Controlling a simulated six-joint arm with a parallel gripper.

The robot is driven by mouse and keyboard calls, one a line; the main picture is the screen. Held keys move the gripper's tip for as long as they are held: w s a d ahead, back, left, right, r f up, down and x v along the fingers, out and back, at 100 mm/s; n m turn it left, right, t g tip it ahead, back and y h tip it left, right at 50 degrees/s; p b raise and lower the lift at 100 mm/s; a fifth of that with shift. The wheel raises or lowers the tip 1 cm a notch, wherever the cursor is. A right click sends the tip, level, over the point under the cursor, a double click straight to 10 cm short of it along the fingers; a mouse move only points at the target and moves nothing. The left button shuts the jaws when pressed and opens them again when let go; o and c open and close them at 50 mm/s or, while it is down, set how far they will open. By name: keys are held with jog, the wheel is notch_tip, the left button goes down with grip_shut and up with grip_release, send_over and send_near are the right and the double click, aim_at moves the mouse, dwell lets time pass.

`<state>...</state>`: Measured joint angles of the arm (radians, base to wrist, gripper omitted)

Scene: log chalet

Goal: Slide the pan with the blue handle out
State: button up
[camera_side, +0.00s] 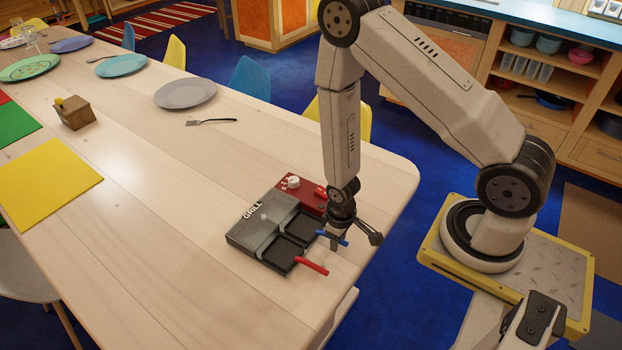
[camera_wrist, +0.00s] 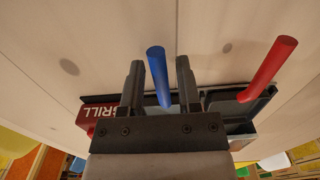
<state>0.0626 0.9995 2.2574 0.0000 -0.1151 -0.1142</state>
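The blue handle (camera_side: 333,238) sticks out of the front of the small raclette grill (camera_side: 262,218) on the wooden table. Its dark pan (camera_side: 299,229) sits in the grill bay on the control-panel side. My gripper (camera_side: 352,238) is at the blue handle, pointing down. In the wrist view the blue handle (camera_wrist: 157,72) stands between my two fingers (camera_wrist: 159,85), with a gap visible on each side, so the gripper is open around it. The handle's lower end and its pan are mostly hidden behind my gripper in the wrist view.
A second pan with a red handle (camera_side: 311,266) sits beside it; the red handle also shows in the wrist view (camera_wrist: 268,70). The red control panel (camera_side: 301,191) is at the grill's end. The table's edge is close to the handles. Plates and mats lie farther away.

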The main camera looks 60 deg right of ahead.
jog(key=shift+r, duration=0.1)
dwell(0.3)
jog(key=shift+r, duration=2.9)
jog(key=shift+w+a+r+m+t, duration=0.1)
jog(key=shift+w+a+r+t, duration=0.25)
jog(key=shift+r, duration=2.8)
jog(key=shift+a+r+m+t, duration=0.15)
jog(key=shift+r+t, duration=0.35)
jog(key=shift+r, duration=2.6)
jog(key=shift+w+a+r+m+t, duration=0.15)
jog(key=shift+a+r+t, duration=0.25)
jog(key=shift+r, duration=2.75)
jog(key=shift+w, duration=0.1)
